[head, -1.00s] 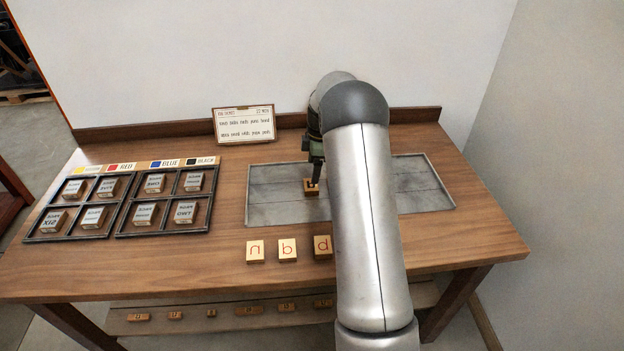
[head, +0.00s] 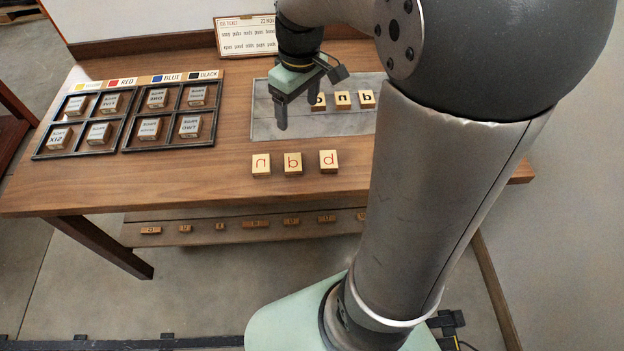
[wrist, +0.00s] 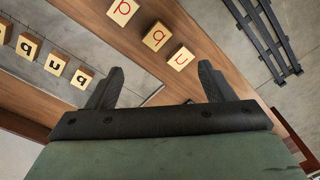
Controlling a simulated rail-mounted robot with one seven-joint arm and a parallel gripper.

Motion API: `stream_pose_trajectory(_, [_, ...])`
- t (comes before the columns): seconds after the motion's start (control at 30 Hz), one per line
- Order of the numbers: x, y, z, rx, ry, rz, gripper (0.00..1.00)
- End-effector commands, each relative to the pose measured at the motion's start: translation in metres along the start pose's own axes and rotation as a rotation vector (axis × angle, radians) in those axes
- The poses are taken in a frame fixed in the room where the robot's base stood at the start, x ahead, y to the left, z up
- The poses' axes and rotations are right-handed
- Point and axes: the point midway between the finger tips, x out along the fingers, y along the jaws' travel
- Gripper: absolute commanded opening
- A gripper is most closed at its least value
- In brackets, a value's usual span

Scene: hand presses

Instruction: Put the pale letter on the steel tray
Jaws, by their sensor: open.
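Three pale wooden blocks with red letters stand in a row on the table in front of the steel tray (head: 275,126): a left block (head: 261,164), a middle block (head: 293,163) and a right block (head: 328,161). I cannot tell which letter counts as the pale one. Several wooden blocks with black letters stand in a row on the tray; one is a block (head: 343,99) that shows an n-like shape. My gripper (head: 282,118) is open and empty above the tray's left part. In the wrist view its fingers (wrist: 160,80) are spread, with the red-letter blocks beyond them.
A partitioned black case (head: 118,143) with labelled blocks stands at the left, below colour labels. A printed card (head: 246,36) stands at the back. Small wooden pieces (head: 255,223) lie on the shelf under the table's front edge. Bare wood surrounds the red-letter row.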

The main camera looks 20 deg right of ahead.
Motion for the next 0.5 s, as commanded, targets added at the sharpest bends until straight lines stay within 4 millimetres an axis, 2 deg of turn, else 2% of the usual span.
stream_pose_trajectory(0.03, [0.000,-0.028,0.025,0.074,0.002,0.009,0.75])
stream_pose_trajectory(0.1, [0.005,-0.058,0.055,0.188,-0.001,0.018,0.75])
stream_pose_trajectory(0.2, [0.016,-0.087,0.091,0.319,0.000,0.029,0.75])
stream_pose_trajectory(0.33, [0.028,-0.107,0.119,0.422,0.002,0.038,0.75])
stream_pose_trajectory(0.5, [0.032,-0.113,0.128,0.460,0.000,0.040,0.75])
